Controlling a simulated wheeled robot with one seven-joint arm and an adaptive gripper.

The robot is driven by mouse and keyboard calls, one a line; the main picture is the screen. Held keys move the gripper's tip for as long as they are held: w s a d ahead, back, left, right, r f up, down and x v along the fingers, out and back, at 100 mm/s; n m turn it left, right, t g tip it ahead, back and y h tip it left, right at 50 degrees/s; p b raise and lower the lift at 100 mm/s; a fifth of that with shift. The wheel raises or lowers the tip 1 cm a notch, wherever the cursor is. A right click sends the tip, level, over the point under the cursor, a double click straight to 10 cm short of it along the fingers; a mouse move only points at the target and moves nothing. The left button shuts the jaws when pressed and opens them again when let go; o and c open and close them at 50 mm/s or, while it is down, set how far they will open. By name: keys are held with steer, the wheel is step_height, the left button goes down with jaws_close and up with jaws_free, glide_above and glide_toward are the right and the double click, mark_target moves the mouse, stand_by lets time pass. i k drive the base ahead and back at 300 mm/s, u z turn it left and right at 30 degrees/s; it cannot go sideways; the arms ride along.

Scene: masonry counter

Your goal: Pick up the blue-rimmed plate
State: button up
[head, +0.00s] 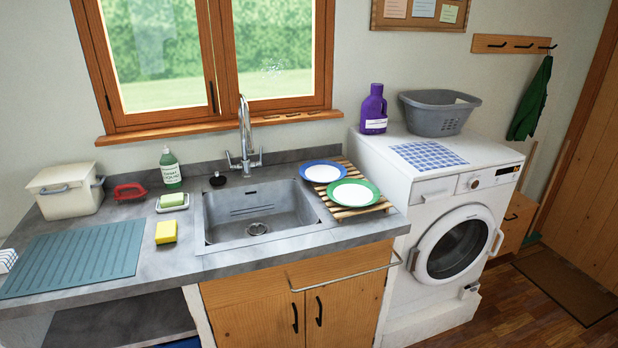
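The blue-rimmed plate (322,172) has a white middle and lies on a wooden slatted rack (376,207) on the counter, right of the sink. A green-rimmed plate (354,193) lies just in front of it and to its right on the same rack. The two plates are very close at their rims; I cannot tell whether they touch or overlap. My gripper is not in view.
The sink (227,230) with its tall tap (245,135) is left of the rack. A washing machine (410,240) stands to the right, with a purple bottle (374,112) and grey basket (438,122) on top. A metal rail (345,275) runs along the counter front.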

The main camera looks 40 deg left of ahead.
mark_target(322, 171)
steer(key=u, duration=1.3)
